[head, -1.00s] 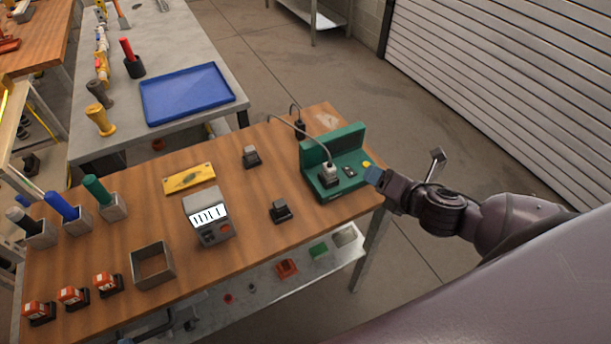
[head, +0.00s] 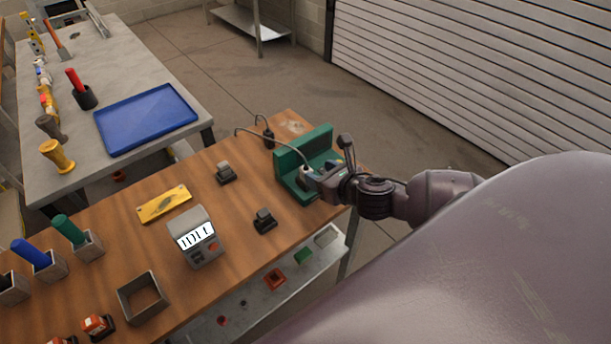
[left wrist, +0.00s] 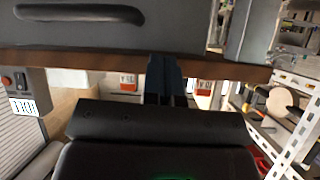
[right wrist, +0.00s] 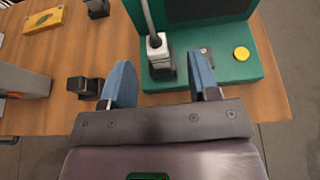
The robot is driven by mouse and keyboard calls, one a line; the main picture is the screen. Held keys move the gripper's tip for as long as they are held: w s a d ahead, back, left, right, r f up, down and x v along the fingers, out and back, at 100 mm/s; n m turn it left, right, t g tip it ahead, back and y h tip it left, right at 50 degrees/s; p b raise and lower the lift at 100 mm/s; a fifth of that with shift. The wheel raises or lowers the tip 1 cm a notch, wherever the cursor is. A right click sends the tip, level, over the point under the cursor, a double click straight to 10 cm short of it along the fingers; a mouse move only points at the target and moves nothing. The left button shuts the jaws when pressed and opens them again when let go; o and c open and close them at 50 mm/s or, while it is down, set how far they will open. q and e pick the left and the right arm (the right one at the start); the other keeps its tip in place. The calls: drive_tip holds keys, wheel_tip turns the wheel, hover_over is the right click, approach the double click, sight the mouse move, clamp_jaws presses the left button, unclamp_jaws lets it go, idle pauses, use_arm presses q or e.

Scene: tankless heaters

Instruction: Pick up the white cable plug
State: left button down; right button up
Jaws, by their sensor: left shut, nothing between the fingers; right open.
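The white cable plug (right wrist: 157,48) stands upright in the green fixture (right wrist: 233,70), with its grey cable rising from its top. In the head view the plug (head: 306,172) is partly hidden by my right gripper (head: 317,178), which is at the front of the green fixture (head: 290,163). In the right wrist view my right gripper (right wrist: 160,78) is open. Its blue fingers stand on either side of the plug's line, with the plug a little beyond and between them, not held. My left gripper (left wrist: 163,75) is shut and empty in the left wrist view, and out of the head view.
The wooden bench (head: 240,205) also holds a grey display box (head: 195,238), black-and-grey blocks (head: 265,220), a yellow plate (head: 164,203) and a square metal frame (head: 143,297). A yellow button (right wrist: 242,53) sits right of the plug. The cable (head: 275,138) arches behind the plug.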

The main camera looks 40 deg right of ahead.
sight(305, 168)
drive_tip(key=shift+a+x, duration=0.1)
drive_tip(key=shift+x, duration=1.55)
drive_tip(key=shift+a+x, duration=0.15)
drive_tip(key=shift+x, duration=1.45)
drive_tip(key=c, duration=1)
drive_tip(key=shift+r, duration=0.1)
